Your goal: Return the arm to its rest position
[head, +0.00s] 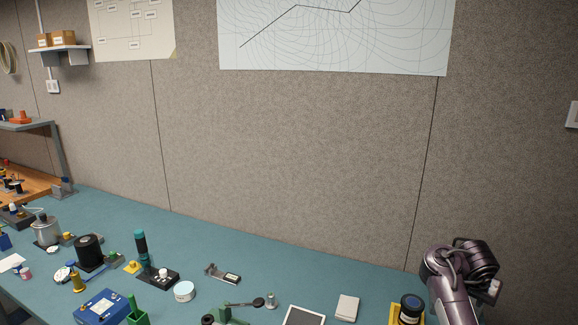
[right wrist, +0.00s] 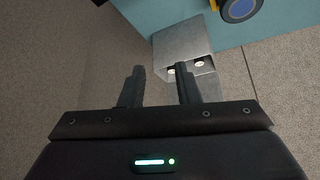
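My right arm (head: 458,282) comes up at the lower right of the head view, beside the right end of the teal bench. The gripper on it is not clearly visible there. In the right wrist view my right gripper (right wrist: 158,88) has its two dark fingers apart, with nothing between them. A grey box-like block (right wrist: 182,45) with two round light spots lies beyond the fingertips, apart from them as far as I can tell. My left gripper is in neither view.
The teal bench (head: 250,255) carries a blue box (head: 103,308), a dark joystick unit (head: 158,275), a white-lidded tin (head: 184,291), a tablet (head: 304,317) and a dark jar on a yellow base (head: 410,309). A grey panelled wall (head: 290,150) stands behind.

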